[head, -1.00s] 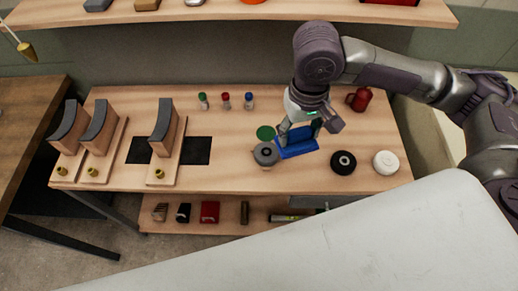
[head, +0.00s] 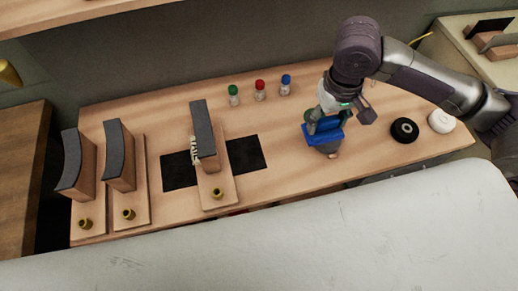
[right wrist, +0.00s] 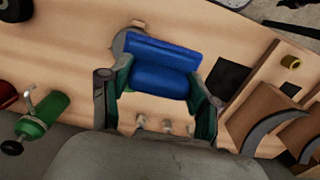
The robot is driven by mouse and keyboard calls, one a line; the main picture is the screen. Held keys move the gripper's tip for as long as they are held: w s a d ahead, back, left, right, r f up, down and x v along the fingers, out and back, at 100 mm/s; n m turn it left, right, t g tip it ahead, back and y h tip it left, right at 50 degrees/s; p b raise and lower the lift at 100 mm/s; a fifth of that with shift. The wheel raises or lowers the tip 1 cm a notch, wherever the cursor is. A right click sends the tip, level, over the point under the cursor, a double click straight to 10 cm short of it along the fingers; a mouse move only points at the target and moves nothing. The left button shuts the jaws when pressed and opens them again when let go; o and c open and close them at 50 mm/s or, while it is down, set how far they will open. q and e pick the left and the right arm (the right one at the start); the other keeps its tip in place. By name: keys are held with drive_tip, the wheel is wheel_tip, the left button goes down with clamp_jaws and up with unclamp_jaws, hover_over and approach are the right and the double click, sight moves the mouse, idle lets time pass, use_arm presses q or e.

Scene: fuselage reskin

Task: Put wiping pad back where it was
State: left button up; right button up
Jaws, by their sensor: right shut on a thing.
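The blue wiping pad (head: 320,137) is held over the workbench, in front of the arm in the head view. My right gripper (head: 326,122) is shut on it. In the right wrist view the pad (right wrist: 158,68) lies across the space between the two fingers (right wrist: 157,92). A grey round pot (head: 329,152) shows just below the pad, partly hidden by it. I cannot tell the height of the pad above the bench. My left gripper is not in view.
Three capped bottles (head: 259,91) stand at the back of the bench (head: 300,182). Curved blocks on wooden stands (head: 120,165) are at the left. A black roll (head: 404,130) and a white disc (head: 441,121) lie at the right. A large pale panel (head: 250,240) fills the front.

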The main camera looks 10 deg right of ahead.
drive_tip(key=a+f, duration=0.2)
drive_tip(key=a, duration=0.1)
drive_tip(key=w+a+f, duration=0.1)
drive_tip(key=a+f, duration=0.1)
drive_tip(key=a, duration=0.2)
drive_tip(key=w+a+f, duration=0.1)
drive_tip(key=a+f, duration=0.1)
drive_tip(key=a, duration=0.1)
drive_tip(key=shift+w+a+f, duration=0.1)
drive_tip(key=shift+a+f, duration=0.05)
drive_tip(key=shift+f, duration=0.15)
drive_tip(key=shift+a+f, duration=0.15)
drive_tip(key=shift+a, duration=0.1)
drive_tip(key=shift+f, duration=0.35)
wheel_tip(320, 180, down, 3)
drive_tip(key=shift+f, duration=0.15)
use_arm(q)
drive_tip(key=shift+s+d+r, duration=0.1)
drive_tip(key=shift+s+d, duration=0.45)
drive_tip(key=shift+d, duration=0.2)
use_arm(e)
drive_tip(key=shift+f, duration=0.1)
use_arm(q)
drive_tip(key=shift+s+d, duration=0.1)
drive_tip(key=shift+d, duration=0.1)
use_arm(e)
drive_tip(key=o, duration=1.1)
drive_tip(key=shift+f, duration=0.1)
